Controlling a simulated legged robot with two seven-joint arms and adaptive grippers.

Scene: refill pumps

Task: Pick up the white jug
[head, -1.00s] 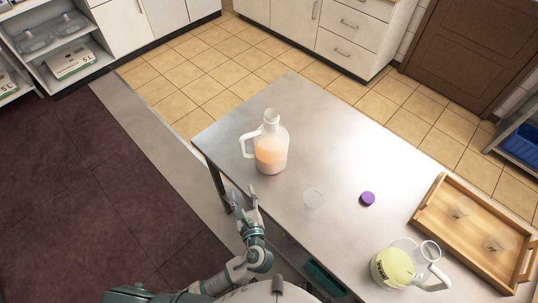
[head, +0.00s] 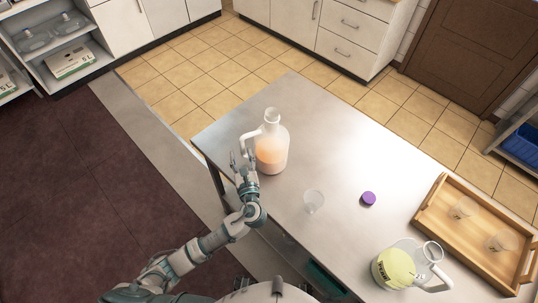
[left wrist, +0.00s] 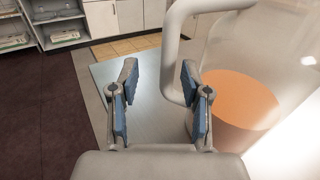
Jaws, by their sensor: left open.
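A translucent white jug (head: 271,146) with orange liquid in its lower part stands upright near the far left end of the steel table. Its white handle (head: 247,146) faces left. My left gripper (head: 240,161) is open at the handle side of the jug. In the left wrist view, my left gripper (left wrist: 159,92) has its blue-padded fingers apart, with bare table between them. The jug's handle (left wrist: 178,50) comes down just beyond the right finger, and the jug's body (left wrist: 245,95) is further right. I cannot tell whether the finger touches the handle. My right gripper is not in view.
The steel table (head: 330,150) also bears a clear cup (head: 313,201), a purple cap (head: 368,198) and a second jug with yellow-green contents (head: 396,266). A wooden tray (head: 432,205) with clear cups lies at the right. The table's middle is mostly bare.

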